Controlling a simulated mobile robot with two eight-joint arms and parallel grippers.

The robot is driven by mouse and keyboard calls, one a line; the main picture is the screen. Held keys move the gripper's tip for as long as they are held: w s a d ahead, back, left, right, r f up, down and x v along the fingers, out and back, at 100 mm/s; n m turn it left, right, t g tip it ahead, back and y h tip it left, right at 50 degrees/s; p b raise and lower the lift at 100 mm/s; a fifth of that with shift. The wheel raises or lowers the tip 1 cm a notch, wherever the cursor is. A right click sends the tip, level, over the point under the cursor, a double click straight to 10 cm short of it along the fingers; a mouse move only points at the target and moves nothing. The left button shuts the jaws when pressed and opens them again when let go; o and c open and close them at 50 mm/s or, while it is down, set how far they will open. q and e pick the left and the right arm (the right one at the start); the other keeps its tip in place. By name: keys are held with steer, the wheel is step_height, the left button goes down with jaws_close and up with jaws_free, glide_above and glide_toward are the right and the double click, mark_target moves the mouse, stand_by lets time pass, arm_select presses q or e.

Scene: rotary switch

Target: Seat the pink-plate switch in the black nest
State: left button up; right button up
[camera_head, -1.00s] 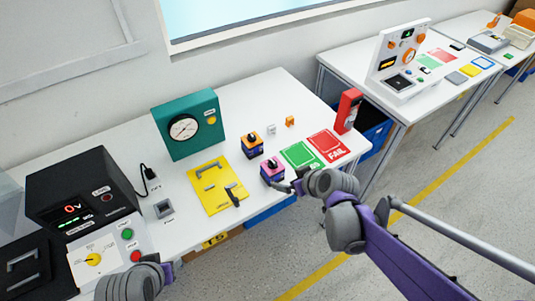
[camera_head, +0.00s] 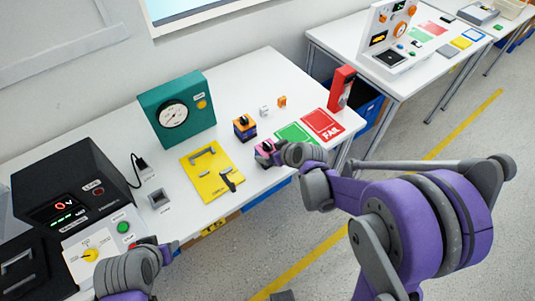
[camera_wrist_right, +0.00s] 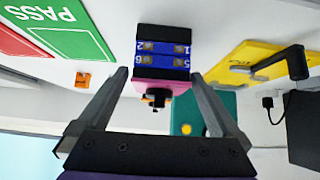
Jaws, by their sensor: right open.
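The pink-plate switch (camera_head: 264,150) stands on the white table, left of the green card. In the right wrist view its blue, numbered body (camera_wrist_right: 162,52), pink plate (camera_wrist_right: 160,87) and black knob (camera_wrist_right: 156,98) show. My right gripper (camera_head: 279,155) is right beside it. In the wrist view my right gripper (camera_wrist_right: 159,75) is open, with one finger on each side of the switch; contact is unclear. A small grey frame with a dark opening (camera_head: 158,198) sits near the yellow plate; I cannot tell whether it is the black nest. My left gripper (camera_head: 168,247) is near the control panel, its jaws unclear.
An orange-plate switch (camera_head: 244,128) stands behind the pink one. Green (camera_head: 296,134) and red FAIL (camera_head: 321,125) cards lie to the right. A teal gauge box (camera_head: 178,110) stands behind.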

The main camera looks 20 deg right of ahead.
steer(key=shift+x, duration=1.4)
steer(key=shift+s, duration=0.1)
steer(key=shift+c, duration=0.3)
steer(key=c, duration=1.4)
